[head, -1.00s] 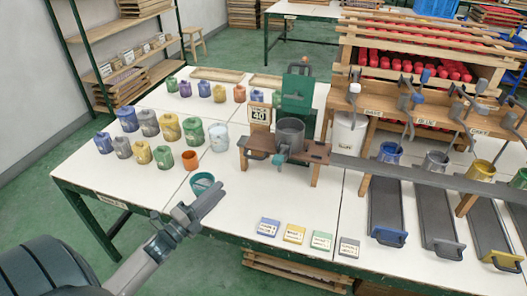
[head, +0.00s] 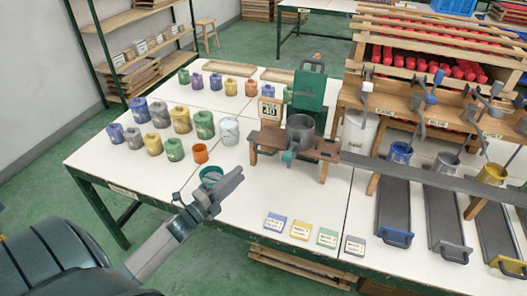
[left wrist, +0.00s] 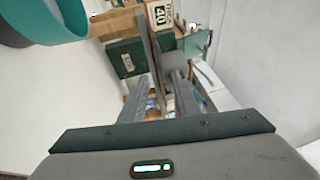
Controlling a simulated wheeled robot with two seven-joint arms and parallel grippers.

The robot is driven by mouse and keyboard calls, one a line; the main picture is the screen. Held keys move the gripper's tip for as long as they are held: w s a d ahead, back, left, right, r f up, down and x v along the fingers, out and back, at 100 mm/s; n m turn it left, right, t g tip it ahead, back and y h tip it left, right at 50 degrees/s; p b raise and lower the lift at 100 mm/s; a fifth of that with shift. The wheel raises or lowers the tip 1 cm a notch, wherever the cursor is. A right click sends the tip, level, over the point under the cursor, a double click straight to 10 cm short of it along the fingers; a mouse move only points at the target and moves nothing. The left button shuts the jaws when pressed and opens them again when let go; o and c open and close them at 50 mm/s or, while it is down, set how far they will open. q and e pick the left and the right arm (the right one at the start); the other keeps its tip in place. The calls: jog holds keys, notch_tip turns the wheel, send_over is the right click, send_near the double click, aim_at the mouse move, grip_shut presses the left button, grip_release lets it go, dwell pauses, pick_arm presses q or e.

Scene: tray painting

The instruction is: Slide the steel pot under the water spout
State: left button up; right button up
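The grey steel pot (head: 300,128) stands upright on a small wooden stand (head: 268,140) at the middle of the table, with a teal knob at its front. My left gripper (head: 238,174) is over the table, to the front left of the stand and apart from the pot. In the left wrist view its two fingers (left wrist: 160,98) stand apart with nothing visible held between them. Several spouts hang from the wooden rack at the right; I cannot tell which is the water spout. My right gripper is not in view.
A teal cup (head: 211,176) is close beside my left gripper and partly hidden by it. Several paint jars (head: 181,120) stand at the left. A dark rail (head: 425,175) runs right from the stand. Label cards (head: 300,230) lie near the front edge.

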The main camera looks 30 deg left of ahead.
aim_at(264, 153)
pick_arm(q)
jog(key=shift+p+x, duration=1.85)
jog(key=shift+x, duration=4.85)
grip_shut()
